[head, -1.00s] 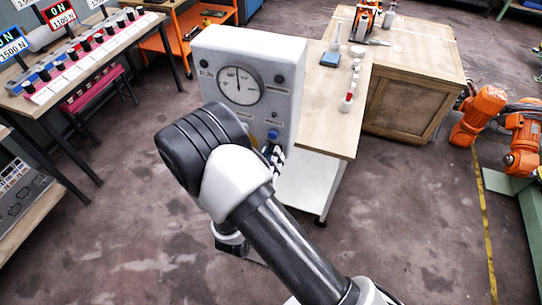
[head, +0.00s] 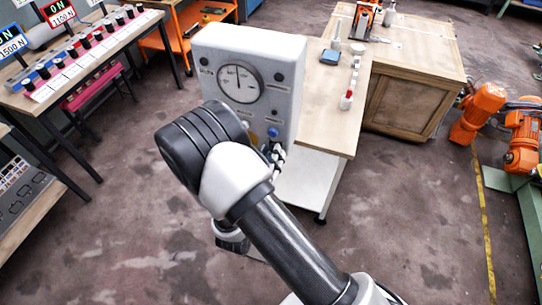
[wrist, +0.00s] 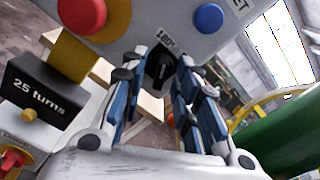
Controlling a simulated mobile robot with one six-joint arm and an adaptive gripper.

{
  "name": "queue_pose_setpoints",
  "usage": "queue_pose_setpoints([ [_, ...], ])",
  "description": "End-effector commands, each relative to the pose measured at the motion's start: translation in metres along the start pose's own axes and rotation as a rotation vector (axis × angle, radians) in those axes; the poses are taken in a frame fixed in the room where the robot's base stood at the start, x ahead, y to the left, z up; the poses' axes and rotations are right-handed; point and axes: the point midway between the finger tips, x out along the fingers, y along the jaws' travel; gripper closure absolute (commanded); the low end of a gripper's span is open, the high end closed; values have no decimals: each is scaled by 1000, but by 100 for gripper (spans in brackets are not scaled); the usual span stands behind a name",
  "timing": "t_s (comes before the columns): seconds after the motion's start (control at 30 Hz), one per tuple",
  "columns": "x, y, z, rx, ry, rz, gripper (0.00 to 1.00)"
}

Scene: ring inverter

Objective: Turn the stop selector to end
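The stop selector seems to be the black knob (wrist: 160,68) on the lower part of the grey panel (wrist: 150,30), under a small label too small to read fully. My gripper (wrist: 160,64) is open, with one finger on each side of the knob. Small gaps seem to show between fingers and knob; contact is unclear. In the head view my gripper (head: 275,154) is at the lower right of the panel, mostly behind my arm, and the knob is hidden there.
A blue button (wrist: 208,18) is above right of the knob, and a red mushroom button (wrist: 82,14) on a yellow base is to the left. A black block marked "25 turns" (wrist: 45,88) is further left. A dial gauge (head: 239,84) is higher on the panel.

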Motion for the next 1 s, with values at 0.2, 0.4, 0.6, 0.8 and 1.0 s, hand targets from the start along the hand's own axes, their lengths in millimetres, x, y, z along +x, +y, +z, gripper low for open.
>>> queue_pose_setpoints([
  [0.2,-9,1,1,0,-1,3,72],
  [0.4,-48,2,1,-1,-4,7,72],
  [0.6,-90,2,1,-1,-4,6,72],
  [0.8,-114,1,0,0,-1,3,72],
  [1.0,-121,0,0,0,0,0,72],
])
